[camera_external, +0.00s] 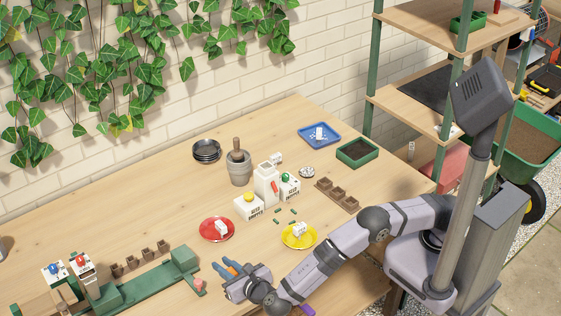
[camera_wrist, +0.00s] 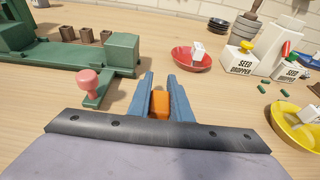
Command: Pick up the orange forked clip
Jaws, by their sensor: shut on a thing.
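The orange forked clip (camera_wrist: 160,104) sits between the two blue fingers of my gripper (camera_wrist: 160,88) in the wrist view. The fingers are closed on its sides, and only its orange body shows; its fork is not clear to see. In the external view my gripper (camera_external: 226,266) is low over the front of the wooden table, left of the yellow saucer. I cannot tell whether the clip touches the table.
A green fixture (camera_wrist: 105,58) with a pink knob (camera_wrist: 90,82) stands close on the left. A red saucer (camera_wrist: 193,65) lies ahead, and a yellow saucer (camera_wrist: 290,122) with a white block lies right. White seed dripper boxes (camera_wrist: 238,62) stand beyond. Bare wood lies directly ahead.

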